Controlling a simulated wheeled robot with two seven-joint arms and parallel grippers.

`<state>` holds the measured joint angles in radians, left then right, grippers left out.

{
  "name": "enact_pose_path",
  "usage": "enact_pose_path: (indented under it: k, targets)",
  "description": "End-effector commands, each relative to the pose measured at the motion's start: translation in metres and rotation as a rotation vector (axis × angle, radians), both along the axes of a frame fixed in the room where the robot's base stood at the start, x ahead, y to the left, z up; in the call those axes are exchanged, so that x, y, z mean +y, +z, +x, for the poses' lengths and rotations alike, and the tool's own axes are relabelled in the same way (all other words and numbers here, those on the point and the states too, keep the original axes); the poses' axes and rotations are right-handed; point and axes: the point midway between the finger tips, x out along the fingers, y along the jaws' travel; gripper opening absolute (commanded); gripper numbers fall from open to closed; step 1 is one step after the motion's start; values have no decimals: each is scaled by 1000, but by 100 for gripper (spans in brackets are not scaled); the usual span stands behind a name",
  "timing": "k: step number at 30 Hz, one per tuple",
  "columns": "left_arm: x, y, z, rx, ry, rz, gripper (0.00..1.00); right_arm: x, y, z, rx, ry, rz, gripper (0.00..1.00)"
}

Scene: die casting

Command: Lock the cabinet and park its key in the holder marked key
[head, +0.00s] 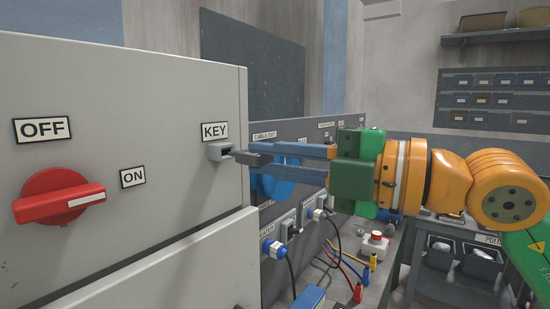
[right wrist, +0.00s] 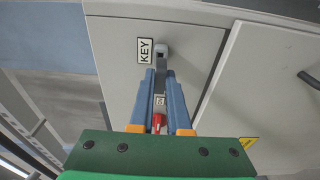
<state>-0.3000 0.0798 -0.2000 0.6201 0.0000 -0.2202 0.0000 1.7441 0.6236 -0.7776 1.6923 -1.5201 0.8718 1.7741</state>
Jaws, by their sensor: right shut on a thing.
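The cabinet (head: 150,100) is a pale grey box at the left. A small grey holder (head: 220,150) sticks out of its front under a label reading KEY (head: 215,131); the holder also shows in the right wrist view (right wrist: 162,49). My right gripper (head: 268,153) reaches in from the right, its blue fingers shut on a dark grey key (head: 250,158). The key's end is at the holder's opening; I cannot tell whether it is inside. The key also shows between the fingers in the right wrist view (right wrist: 160,80). My left gripper is not in view.
A red rotary handle (head: 58,197) sits on the cabinet front, its white stripe towards the ON label (head: 133,177). Behind my fingers is a grey panel with blue connectors and cables (head: 335,255). A red button box (head: 375,246) stands on the bench.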

Motion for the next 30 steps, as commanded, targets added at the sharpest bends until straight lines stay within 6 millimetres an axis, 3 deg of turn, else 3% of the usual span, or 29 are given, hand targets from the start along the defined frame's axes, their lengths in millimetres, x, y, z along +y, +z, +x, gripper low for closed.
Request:
enact_pose_path:
  k: [30]
  targets:
    - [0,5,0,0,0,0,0,21,0,15,0,0,0,0]
